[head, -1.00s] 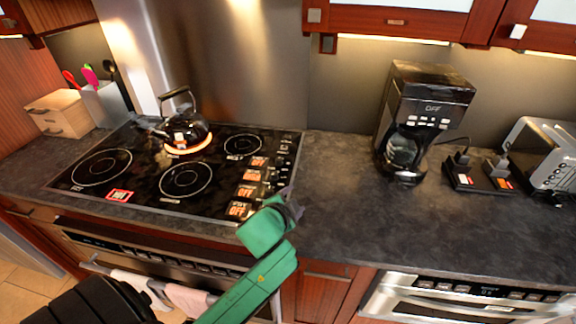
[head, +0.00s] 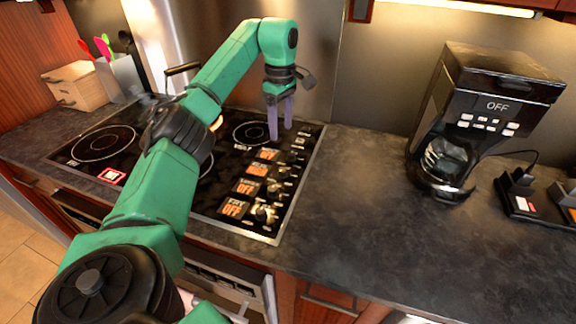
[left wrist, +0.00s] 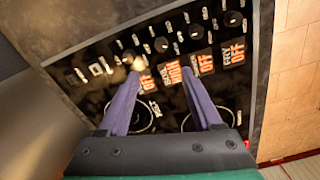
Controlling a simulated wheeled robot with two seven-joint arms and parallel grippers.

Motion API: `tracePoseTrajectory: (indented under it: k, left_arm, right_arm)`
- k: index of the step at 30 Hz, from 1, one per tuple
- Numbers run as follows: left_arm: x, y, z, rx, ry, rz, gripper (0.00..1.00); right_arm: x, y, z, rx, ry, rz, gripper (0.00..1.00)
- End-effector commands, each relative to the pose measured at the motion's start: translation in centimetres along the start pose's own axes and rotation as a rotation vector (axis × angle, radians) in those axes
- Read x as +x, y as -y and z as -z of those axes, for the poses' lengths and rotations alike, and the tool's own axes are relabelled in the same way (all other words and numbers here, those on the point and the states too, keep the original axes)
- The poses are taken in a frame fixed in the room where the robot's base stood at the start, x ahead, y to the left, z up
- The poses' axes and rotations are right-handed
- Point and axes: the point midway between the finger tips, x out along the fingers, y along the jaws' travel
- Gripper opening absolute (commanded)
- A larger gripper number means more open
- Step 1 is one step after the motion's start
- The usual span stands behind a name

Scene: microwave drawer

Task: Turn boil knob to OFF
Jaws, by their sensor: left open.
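A row of stove knobs with orange-lettered labels (head: 248,186) runs along the right side of the black cooktop (head: 215,225). The lettering is too small to tell which knob is the boil one. In the left wrist view, the front label (left wrist: 234,52) reads FRY OFF, and another label (left wrist: 174,74) has different lettering from OFF. My left gripper (head: 281,132) is open and points down over the back part of the knob row. Its purple fingers, also in the left wrist view (left wrist: 161,76), are apart with nothing visible between them. My right gripper is out of view.
My green left arm hides most of the kettle (head: 182,69); a glowing burner (head: 216,123) shows beside the arm. A coffee maker (head: 480,115) stands on the counter at right. The counter (head: 360,200) between it and the cooktop is clear.

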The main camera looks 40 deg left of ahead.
Motion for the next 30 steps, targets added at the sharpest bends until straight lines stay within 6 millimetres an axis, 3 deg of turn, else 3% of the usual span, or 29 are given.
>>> tracePoseTrajectory:
  k: [5, 15, 18, 28, 29, 30]
  left_arm:
    - [2.8, 0.2, 0.0, 0.002, -0.002, 0.009, 0.66]
    - [11.5, 0.2, -0.2, 0.003, 0.001, 0.007, 0.66]
    - [13.1, 0.1, -0.2, 0.003, 0.002, 0.003, 0.66]
    - [14.3, 0.0, -0.2, 0.004, 0.002, -0.001, 0.66]
    - [14.3, 0.0, -0.2, 0.004, 0.002, -0.001, 0.62]
    - [14.3, 0.0, -0.2, 0.004, 0.002, -0.001, 0.47]
  right_arm:
    - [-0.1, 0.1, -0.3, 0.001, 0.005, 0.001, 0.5]
    - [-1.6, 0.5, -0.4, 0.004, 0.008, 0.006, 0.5]
    - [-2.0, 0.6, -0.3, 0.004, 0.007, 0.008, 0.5]
    - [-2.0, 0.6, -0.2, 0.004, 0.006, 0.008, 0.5]
    - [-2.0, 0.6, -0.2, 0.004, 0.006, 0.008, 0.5]
    - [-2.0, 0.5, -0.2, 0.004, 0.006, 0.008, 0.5]
